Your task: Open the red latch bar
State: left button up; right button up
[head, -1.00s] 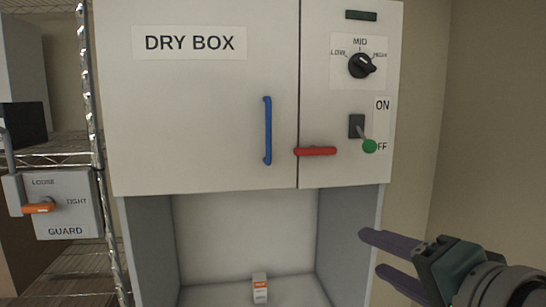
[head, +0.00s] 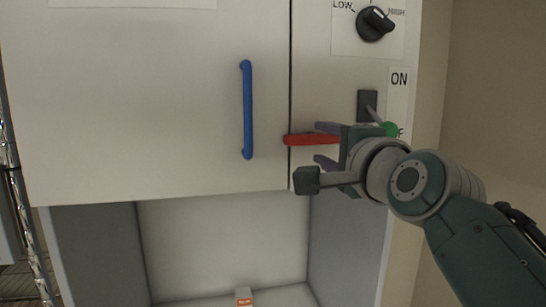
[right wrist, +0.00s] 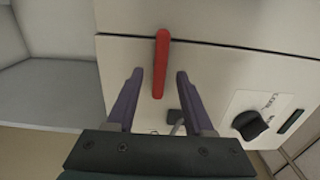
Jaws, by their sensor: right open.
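The red latch bar (head: 312,140) lies horizontally across the seam between the dry box door (head: 150,100) and the panel to its right. It also shows in the right wrist view (right wrist: 161,62), between and a little beyond the two fingers. My right gripper (head: 325,145) is open in front of the panel, with one purple finger above the bar and one below it. In the right wrist view the gripper (right wrist: 158,85) has gaps on both sides of the bar. The bar's right end is hidden behind the gripper in the head view. My left gripper is not in view.
A blue vertical handle (head: 247,110) is on the door, left of the bar. A switch with a green knob (head: 389,129) is close to the right gripper. A black dial (head: 375,24) is above. An open bay with a small orange-and-white box (head: 243,297) is below.

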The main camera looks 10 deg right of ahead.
aim_at(313, 139)
jog(key=shift+w+b, duration=0.55)
jog(key=shift+w, duration=0.75)
jog(key=shift+c, duration=0.2)
grip_shut()
